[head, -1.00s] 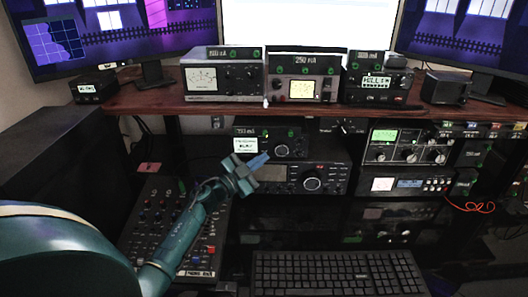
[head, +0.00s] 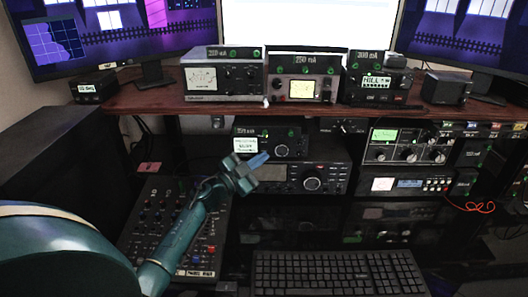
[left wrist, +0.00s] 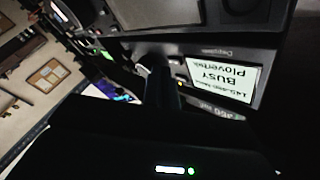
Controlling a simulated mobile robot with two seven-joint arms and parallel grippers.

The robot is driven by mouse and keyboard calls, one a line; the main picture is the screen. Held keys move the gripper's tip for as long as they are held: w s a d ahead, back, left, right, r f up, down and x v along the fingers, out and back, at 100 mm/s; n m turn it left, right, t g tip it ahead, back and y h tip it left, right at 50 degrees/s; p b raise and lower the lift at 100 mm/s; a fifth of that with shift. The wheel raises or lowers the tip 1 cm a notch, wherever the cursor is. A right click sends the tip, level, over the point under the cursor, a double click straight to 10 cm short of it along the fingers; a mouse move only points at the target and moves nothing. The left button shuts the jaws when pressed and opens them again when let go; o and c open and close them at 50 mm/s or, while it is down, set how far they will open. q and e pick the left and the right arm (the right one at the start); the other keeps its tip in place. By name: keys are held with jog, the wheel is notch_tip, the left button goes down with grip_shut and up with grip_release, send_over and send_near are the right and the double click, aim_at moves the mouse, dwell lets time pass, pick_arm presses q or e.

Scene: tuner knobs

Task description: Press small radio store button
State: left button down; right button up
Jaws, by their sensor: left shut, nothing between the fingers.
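The small radio (head: 283,150) is a dark box with a lit white display and a round knob. It sits on top of a larger radio (head: 325,182) below the desk shelf. My left gripper (head: 261,158) is shut and empty in front of the small radio's lower front, below its display. In the left wrist view the small radio's lit display (left wrist: 222,77) appears upside down and reads "BUSY", with my dark fingers (left wrist: 163,85) beside it. I cannot tell whether the fingertips touch the panel. The store button cannot be made out. My right gripper is not in view.
A mixer panel (head: 160,215) lies left below my arm, and a keyboard (head: 335,273) is at the front. The wooden shelf (head: 140,101) with several radios overhangs above. A stack of radio units (head: 410,150) stands to the right.

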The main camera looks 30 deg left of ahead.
pick_arm(q)
jog(key=shift+w+a, duration=0.3)
jog(key=shift+w, duration=0.15)
dwell(0.6)
dwell(0.4)
jog(key=shift+s+d+p, duration=0.45)
jog(key=shift+s+p, duration=0.05)
jog(key=shift+s, duration=0.15)
